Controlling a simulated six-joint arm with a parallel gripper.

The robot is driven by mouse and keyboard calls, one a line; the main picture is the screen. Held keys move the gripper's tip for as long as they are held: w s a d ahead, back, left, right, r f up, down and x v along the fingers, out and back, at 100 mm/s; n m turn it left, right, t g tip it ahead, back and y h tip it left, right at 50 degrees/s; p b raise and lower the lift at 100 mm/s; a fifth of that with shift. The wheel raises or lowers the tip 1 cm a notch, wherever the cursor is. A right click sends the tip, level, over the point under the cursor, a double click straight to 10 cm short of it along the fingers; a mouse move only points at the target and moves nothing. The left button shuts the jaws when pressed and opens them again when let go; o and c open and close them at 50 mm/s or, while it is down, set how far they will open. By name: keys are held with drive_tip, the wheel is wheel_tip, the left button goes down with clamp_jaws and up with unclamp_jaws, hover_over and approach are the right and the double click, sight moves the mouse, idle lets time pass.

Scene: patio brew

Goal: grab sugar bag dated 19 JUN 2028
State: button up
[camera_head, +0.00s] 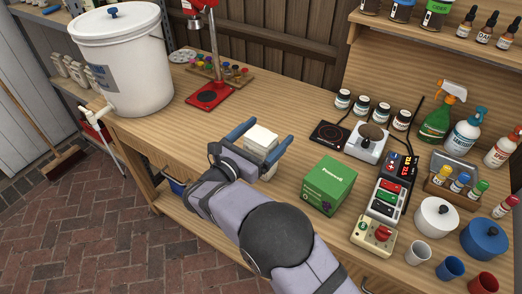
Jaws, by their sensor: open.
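A white, block-shaped item (262,138), possibly a sugar bag, is on or just above the wooden bench near its front edge. No date can be read on it, and its lower part is partly hidden by my gripper. My gripper (272,130) is open, with one blue finger to the left of the white item and the other to its right. I cannot tell whether the fingers touch it. No date of 19 JUN 2028 is legible anywhere in view.
A green box (328,185) stands just right of my gripper. A large white bucket (125,65) with a tap stands at the left, and a red stand (209,95) is behind. Scales, bottles and pots crowd the right. Bare bench lies between the bucket and my gripper.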

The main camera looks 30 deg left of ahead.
drive_tip(key=shift+w+d, duration=0.1)
drive_tip(key=shift+w, duration=0.7)
drive_tip(key=c, duration=1.9)
drive_tip(key=shift+r, duration=0.2)
drive_tip(key=shift+c, duration=1.2)
